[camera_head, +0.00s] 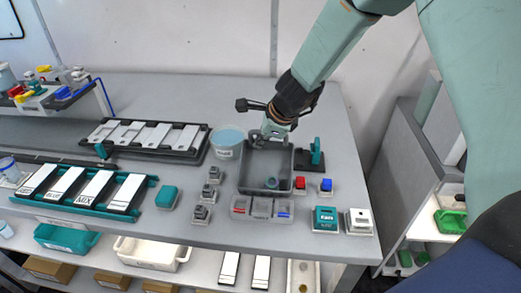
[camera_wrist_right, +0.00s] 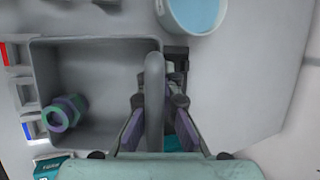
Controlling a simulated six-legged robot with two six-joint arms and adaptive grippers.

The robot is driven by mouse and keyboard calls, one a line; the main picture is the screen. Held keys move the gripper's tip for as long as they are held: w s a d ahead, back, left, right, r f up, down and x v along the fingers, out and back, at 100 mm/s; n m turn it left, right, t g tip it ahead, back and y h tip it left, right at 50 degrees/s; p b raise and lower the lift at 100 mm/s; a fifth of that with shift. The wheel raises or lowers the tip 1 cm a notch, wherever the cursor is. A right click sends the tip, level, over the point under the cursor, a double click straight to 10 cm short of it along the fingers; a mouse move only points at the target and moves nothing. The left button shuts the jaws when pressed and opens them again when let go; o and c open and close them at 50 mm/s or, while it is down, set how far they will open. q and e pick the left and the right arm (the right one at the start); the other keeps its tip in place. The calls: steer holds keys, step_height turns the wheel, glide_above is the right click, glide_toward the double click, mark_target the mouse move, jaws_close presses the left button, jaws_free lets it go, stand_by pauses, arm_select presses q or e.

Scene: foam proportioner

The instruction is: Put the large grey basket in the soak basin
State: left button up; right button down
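The large grey basket (camera_head: 246,184) is an open rectangular bin on the bench; its near end and floor show in the wrist view (camera_wrist_right: 100,75). A purple and teal fitting (camera_wrist_right: 65,113) lies inside it. My right gripper (camera_head: 270,137) points down at the basket's far end. In the wrist view a grey bar of the basket (camera_wrist_right: 154,100) runs between the fingers (camera_wrist_right: 160,105); whether they press on it cannot be told. A round tub of blue liquid (camera_head: 228,137), seemingly the soak basin, stands just left of the basket. My left gripper is out of view.
A small divided tray (camera_head: 262,208) sits in front of the basket. A dark stand with a green upright (camera_head: 316,155) and red and blue buttons (camera_head: 300,183) are at its right. Small grey blocks (camera_head: 208,192) and a black rack (camera_head: 150,137) stand to the left.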

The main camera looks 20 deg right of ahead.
steer(key=shift+w+f+b, duration=0.1)
steer(key=shift+f+b, duration=0.25)
steer(key=shift+f, duration=0.6)
steer(key=shift+w+d+f, duration=0.15)
steer(key=shift+d+f, duration=0.1)
steer(key=shift+f, duration=0.1)
steer(key=shift+r, duration=0.15)
steer(key=c, duration=2.1)
jaws_free()
steer(key=shift+s+a+b, duration=0.2)
steer(key=shift+s+b, duration=0.05)
steer(key=shift+b, duration=0.05)
steer(key=o, duration=0.6)
steer(key=shift+w+d+f, duration=0.2)
steer(key=shift+w, duration=0.05)
steer(key=shift+s+a+r, duration=0.15)
steer(key=shift+s+r, duration=0.05)
